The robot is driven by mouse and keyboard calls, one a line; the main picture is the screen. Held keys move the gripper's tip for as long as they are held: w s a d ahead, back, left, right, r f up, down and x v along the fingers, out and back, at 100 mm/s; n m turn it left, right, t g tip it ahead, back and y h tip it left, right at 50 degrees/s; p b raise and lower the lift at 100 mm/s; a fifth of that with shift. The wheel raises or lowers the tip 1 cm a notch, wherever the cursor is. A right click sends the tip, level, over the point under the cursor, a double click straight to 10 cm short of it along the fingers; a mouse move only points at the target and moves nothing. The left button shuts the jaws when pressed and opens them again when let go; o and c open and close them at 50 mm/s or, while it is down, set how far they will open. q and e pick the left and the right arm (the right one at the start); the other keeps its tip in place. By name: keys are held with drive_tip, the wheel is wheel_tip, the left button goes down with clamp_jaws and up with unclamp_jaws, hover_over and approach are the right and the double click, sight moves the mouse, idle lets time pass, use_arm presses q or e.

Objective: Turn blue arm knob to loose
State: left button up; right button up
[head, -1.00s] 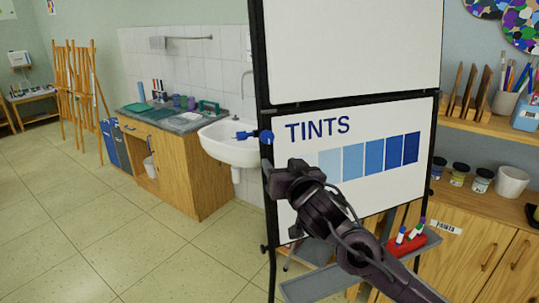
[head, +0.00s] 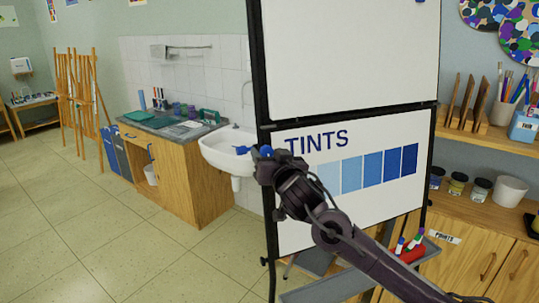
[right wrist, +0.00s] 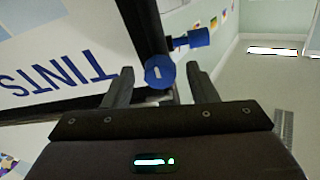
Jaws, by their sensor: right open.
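A round blue knob (head: 266,150) sits on the black left post of the whiteboard stand, at the height of the hinge between the two panels. In the right wrist view the round blue knob (right wrist: 160,72) shows a short white mark on its face. A second blue piece (head: 242,150) sticks out to the left of the post; it also shows in the right wrist view (right wrist: 194,38). My right gripper (right wrist: 160,80) is open, with the round knob between its two fingers and no clear contact. In the head view the gripper (head: 264,168) partly hides the post there. My left gripper is not in view.
The lower board (head: 300,235) reads TINTS with blue swatches, close beside my right arm. A tray (head: 330,284) with a red marker holder (head: 411,254) is below. A sink (head: 228,155) and wooden cabinet (head: 205,190) stand behind left. The floor at left is clear.

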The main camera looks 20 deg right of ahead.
drive_tip(key=c, duration=1)
drive_tip(key=shift+o, duration=0.2)
drive_tip(key=shift+n, duration=0.3)
drive_tip(key=n+y, duration=0.1)
drive_tip(key=n, duration=0.4)
drive_tip(key=shift+d+b, duration=0.1)
drive_tip(key=shift+b, duration=0.2)
drive_tip(key=n+y, duration=0.1)
drive_tip(key=n, duration=0.5)
drive_tip(key=shift+d+g+y, duration=0.1)
drive_tip(key=shift+g+y, duration=0.2)
drive_tip(key=shift+y, duration=0.1)
drive_tip(key=n, duration=0.4)
drive_tip(key=shift+g+y, duration=0.4)
drive_tip(key=n, duration=0.4)
drive_tip(key=shift+r+g, duration=0.1)
drive_tip(key=shift+g, duration=0.2)
drive_tip(key=n+g, duration=0.1)
drive_tip(key=n, duration=0.5)
drive_tip(key=shift+n, duration=0.4)
drive_tip(key=shift+b, duration=0.3)
